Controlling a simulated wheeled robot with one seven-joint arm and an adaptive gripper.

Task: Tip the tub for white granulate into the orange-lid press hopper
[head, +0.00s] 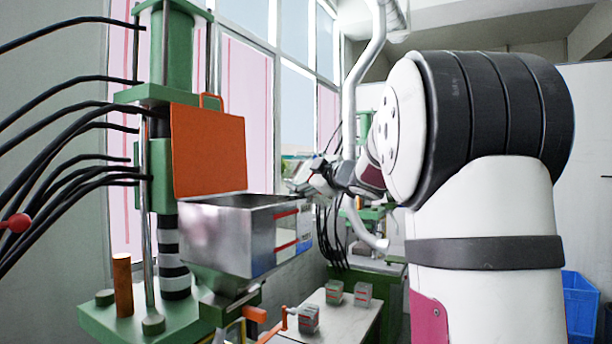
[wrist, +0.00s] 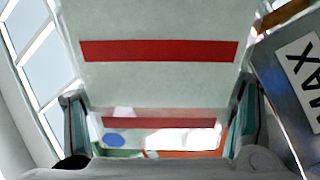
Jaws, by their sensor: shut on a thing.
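The orange lid (head: 208,150) stands raised behind the open metal press hopper (head: 225,240) in the head view. The hopper's metal side with a MAX label (wrist: 300,75) shows at the right edge of the wrist view. My gripper (wrist: 160,112) is shut on a pale tub (wrist: 160,72) with red stripes, which fills the space between the two fingers. In the head view my gripper (head: 320,177) is near the hopper's right rim, with the tub hard to make out there. The tub's contents and the inside of the hopper are hidden.
The green press frame (head: 165,190) and black hoses (head: 70,125) are on the left. A blue crate (head: 580,305) is at lower right.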

